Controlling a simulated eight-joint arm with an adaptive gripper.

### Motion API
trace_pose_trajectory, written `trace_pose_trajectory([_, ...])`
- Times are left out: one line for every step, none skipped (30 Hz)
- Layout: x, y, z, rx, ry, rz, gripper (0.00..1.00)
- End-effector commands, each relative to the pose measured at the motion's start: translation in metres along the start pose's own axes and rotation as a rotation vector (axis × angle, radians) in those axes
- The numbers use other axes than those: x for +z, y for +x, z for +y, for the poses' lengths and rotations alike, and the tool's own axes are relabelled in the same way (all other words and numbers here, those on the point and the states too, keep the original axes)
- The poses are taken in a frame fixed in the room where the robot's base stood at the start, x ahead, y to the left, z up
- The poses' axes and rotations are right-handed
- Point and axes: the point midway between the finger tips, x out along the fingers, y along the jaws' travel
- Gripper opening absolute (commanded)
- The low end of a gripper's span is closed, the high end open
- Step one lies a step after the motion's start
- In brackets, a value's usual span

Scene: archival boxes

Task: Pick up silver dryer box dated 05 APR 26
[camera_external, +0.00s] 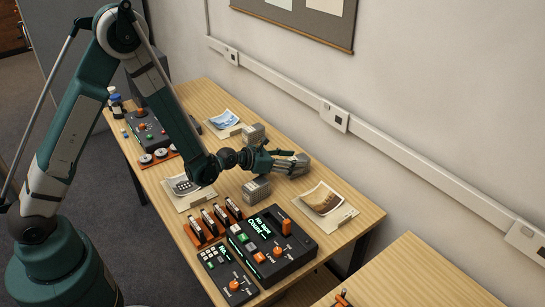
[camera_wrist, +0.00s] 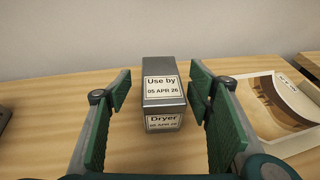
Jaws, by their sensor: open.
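The silver dryer box (camera_wrist: 163,88) stands on the wooden table in the wrist view. Its labels read "Use by 05 APR 26" on top and "Dryer 05 APR 26" on the front. My gripper (camera_wrist: 161,92) is open, with one green finger pad to the left of the box and one to the right. A narrow gap shows on the left; the right pad is very close, and I cannot tell whether it touches. In the external view my gripper (camera_external: 277,160) is low over the table, at a silver box (camera_external: 296,167); its labels are not readable there.
Two other silver boxes stand close by, one behind (camera_external: 253,132) and one in front (camera_external: 257,189). A tray with a brown photo (camera_external: 323,200) lies to the right, also in the wrist view (camera_wrist: 275,105). A black console (camera_external: 272,245) stands nearer the front.

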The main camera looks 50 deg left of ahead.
Motion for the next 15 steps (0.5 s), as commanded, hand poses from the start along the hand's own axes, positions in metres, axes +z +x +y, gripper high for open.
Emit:
trace_pose_trajectory([-0.0009, 0.0003, 0.0000, 0.000, 0.000, 0.000, 0.52])
trace_pose_trajectory([-0.0012, 0.0004, 0.0000, 0.000, 0.000, 0.000, 0.52])
trace_pose_trajectory([-0.0012, 0.0004, 0.0000, 0.000, 0.000, 0.000, 0.52])
trace_pose_trajectory([-0.0012, 0.0004, 0.0000, 0.000, 0.000, 0.000, 0.52])
trace_pose_trajectory([-0.0011, 0.0004, 0.0000, 0.000, 0.000, 0.000, 0.52])
trace_pose_trajectory([-0.0011, 0.0003, 0.0000, 0.000, 0.000, 0.000, 0.52])
trace_pose_trajectory([-0.0010, 0.0003, 0.0000, 0.000, 0.000, 0.000, 0.52])
trace_pose_trajectory([-0.0010, 0.0003, 0.0000, 0.000, 0.000, 0.000, 0.52])
trace_pose_trajectory([-0.0010, 0.0004, 0.0000, 0.000, 0.000, 0.000, 0.52])
trace_pose_trajectory([-0.0009, 0.0006, 0.0000, 0.000, 0.000, 0.000, 0.52])
trace_pose_trajectory([-0.0010, 0.0010, 0.0000, 0.000, 0.000, 0.000, 0.52])
trace_pose_trajectory([-0.0010, 0.0023, 0.0000, 0.000, 0.000, 0.000, 0.52])
trace_pose_trajectory([-0.0010, 0.0037, 0.0000, 0.000, 0.000, 0.000, 0.52])
trace_pose_trajectory([-0.0011, 0.0054, 0.0000, 0.000, 0.000, 0.000, 0.52])
trace_pose_trajectory([-0.0011, 0.0083, -0.0001, 0.000, 0.000, 0.000, 0.52])
